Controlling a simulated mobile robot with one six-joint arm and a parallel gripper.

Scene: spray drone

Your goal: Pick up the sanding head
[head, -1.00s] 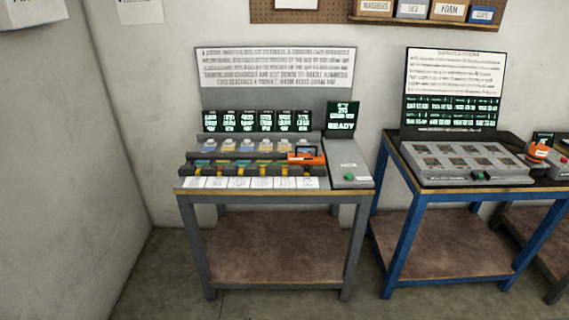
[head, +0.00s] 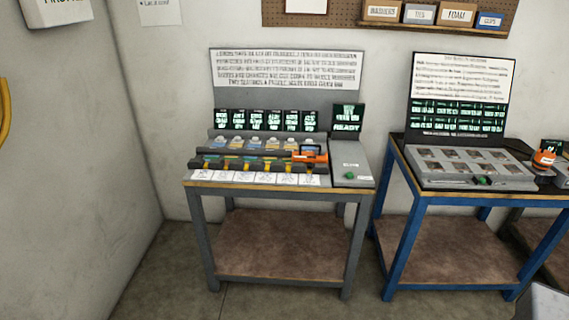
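I cannot tell for certain which thing is the sanding head. An orange and dark tool-like object (head: 310,154) rests at the right end of the dark rack (head: 240,166) on the grey table. A second orange piece (head: 543,158) stands on the dark table at the far right. Several small pale-and-coloured items (head: 236,144) sit in a row behind the rack, too small to make out. My gripper is not in view.
The grey table (head: 200,186) stands against the wall, with a small panel and green button (head: 349,175) on its right. A blue-framed table (head: 410,199) is to its right. A pale grey shape (head: 545,303) shows at the lower right. Floor in front is clear.

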